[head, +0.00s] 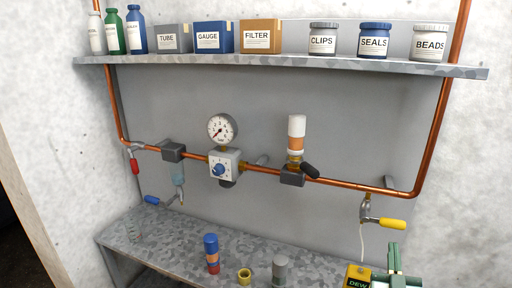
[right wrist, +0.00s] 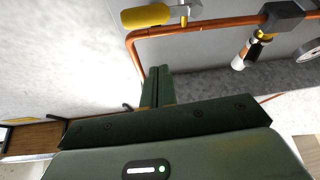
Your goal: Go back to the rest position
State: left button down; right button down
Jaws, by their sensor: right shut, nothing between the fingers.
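My right gripper (head: 393,254) shows at the lower right of the head view, just below the yellow-handled valve (head: 388,222). In the right wrist view its dark green fingers (right wrist: 157,84) lie together, shut and empty. They are apart from the pipe and the valve, whose yellow handle (right wrist: 146,16) shows at the top of that view. My left gripper is in neither view.
A copper pipe (head: 340,181) crosses the panel with a gauge (head: 222,129) and valves. Jars and boxes stand on the upper shelf (head: 280,57). The lower bench (head: 165,240) holds a blue-and-red cylinder (head: 212,254), a brass ring (head: 245,276), a grey cylinder (head: 279,270) and a yellow meter (head: 357,276).

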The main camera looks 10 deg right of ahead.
jog(key=s+a+f+n+g+y, duration=0.7)
jog(key=a+f+n+g+y, duration=0.1)
jog(key=a, duration=0.3)
jog(key=s+a+r+n+g+h, duration=0.1)
jog(key=s+g, duration=0.2)
jog(key=s, duration=0.5)
jog(key=s+a+n+g+h, duration=0.1)
jog(key=s+g+h, duration=0.15)
jog(key=s, duration=0.55)
jog(key=s+a+f+g+y, duration=0.2)
jog(key=f, duration=1.1)
jog(key=s+a+f+g+y, duration=0.2)
jog(key=a+f, duration=0.1)
jog(key=f, duration=1.1)
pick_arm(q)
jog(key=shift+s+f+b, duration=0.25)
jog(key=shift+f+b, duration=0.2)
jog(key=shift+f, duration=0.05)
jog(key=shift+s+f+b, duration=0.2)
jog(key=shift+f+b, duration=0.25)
pick_arm(e)
jog(key=s+f+m+g+y, duration=0.1)
jog(key=s+f+m+g, duration=0.2)
jog(key=s+f, duration=1.3)
jog(key=s, duration=0.4)
jog(key=shift+d+f, duration=0.2)
jog(key=shift+d, duration=0.1)
jog(key=shift+y, duration=0.25)
